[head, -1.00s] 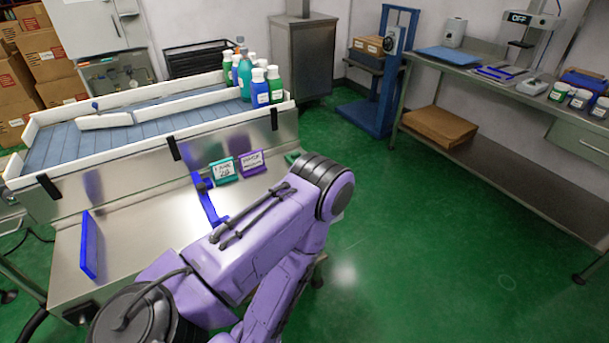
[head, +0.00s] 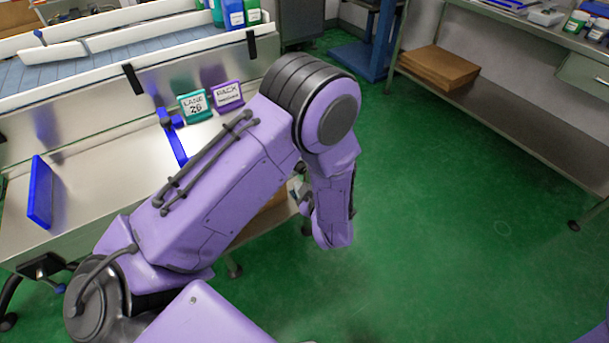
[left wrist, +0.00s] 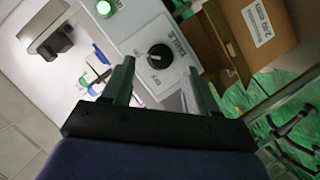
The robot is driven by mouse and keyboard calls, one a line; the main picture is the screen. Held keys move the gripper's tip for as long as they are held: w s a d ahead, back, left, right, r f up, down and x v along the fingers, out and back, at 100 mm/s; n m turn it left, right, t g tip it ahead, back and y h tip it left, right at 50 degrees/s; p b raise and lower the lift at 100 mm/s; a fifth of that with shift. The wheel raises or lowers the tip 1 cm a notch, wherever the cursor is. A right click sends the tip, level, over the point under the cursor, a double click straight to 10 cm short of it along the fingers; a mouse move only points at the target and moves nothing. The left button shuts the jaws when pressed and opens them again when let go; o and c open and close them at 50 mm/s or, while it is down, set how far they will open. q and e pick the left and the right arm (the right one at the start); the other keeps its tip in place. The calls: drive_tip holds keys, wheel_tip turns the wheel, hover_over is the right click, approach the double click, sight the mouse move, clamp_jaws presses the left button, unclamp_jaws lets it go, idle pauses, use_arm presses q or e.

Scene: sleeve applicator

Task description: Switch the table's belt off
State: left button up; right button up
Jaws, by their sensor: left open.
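The table's blue slatted belt (head: 150,42) runs between white guide rails in the head view. In the left wrist view, a pale panel carries a black rotary knob (left wrist: 159,56) with printed labels around it. A round lamp (left wrist: 105,8) on the panel is lit green. My left gripper (left wrist: 163,66) is open, with its two dark fingers pointing toward the panel and the knob showing between the tips. I see no contact with the knob. In the head view my left arm hides the gripper and the panel. My right gripper is not in view.
Bottles (head: 235,14) stand at the belt's right end. Teal (head: 194,104) and purple (head: 227,95) signs stand on the metal ledge, beside blue guides (head: 40,190). A cardboard box (left wrist: 255,35) is near the panel. Green floor (head: 430,210) is clear to the right.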

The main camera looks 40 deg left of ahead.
sight(302, 171)
use_arm(q)
drive_tip(key=x, duration=0.3)
drive_tip(key=shift+w+a+f, duration=0.1)
drive_tip(key=shift+a, duration=0.1)
drive_tip(key=shift+c, duration=0.3)
drive_tip(key=c, duration=1)
